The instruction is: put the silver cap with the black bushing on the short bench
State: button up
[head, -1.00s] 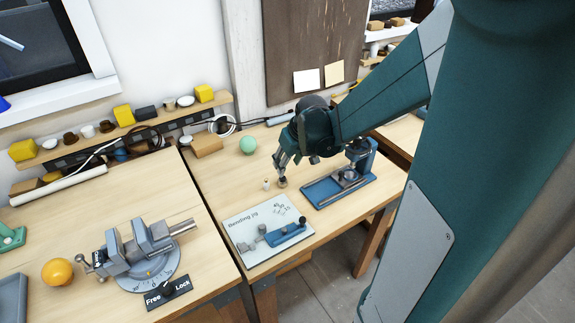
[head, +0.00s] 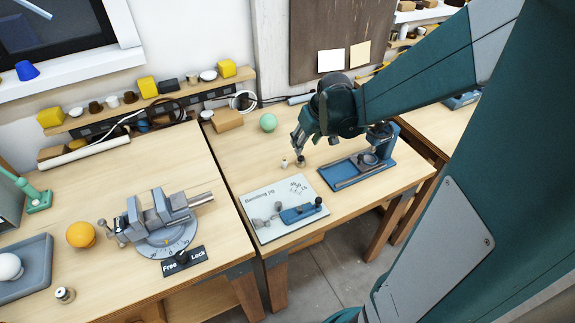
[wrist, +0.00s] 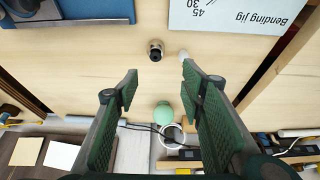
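The silver cap with the black bushing (head: 301,161) stands on the middle bench (head: 228,150), behind the bending jig board. It also shows in the wrist view (wrist: 155,50) as a small metal cap with a dark centre. A small pale cylinder (head: 284,163) stands just beside it and shows in the wrist view (wrist: 183,56). My gripper (head: 300,147) is just above the cap. In the wrist view my gripper (wrist: 160,72) has its green-padded fingers spread with nothing between them, and the cap lies beyond the fingertips. I cannot tell which bench is called short.
A green ball (head: 268,122) and a cardboard box (head: 227,119) are behind. The left bench holds a vise (head: 155,215), an orange ball (head: 81,234) and another small capped cylinder (head: 65,294).

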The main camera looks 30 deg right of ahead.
jog(key=s+a+r+t, duration=0.1)
jog(key=s+a+r, duration=0.5)
jog(key=s+a, duration=0.3)
jog(key=s+a+r+t, duration=0.1)
jog(key=s+a+r, duration=0.6)
jog(key=s+a, duration=0.3)
jog(key=shift+s+t, duration=0.15)
jog(key=shift+t, duration=0.15)
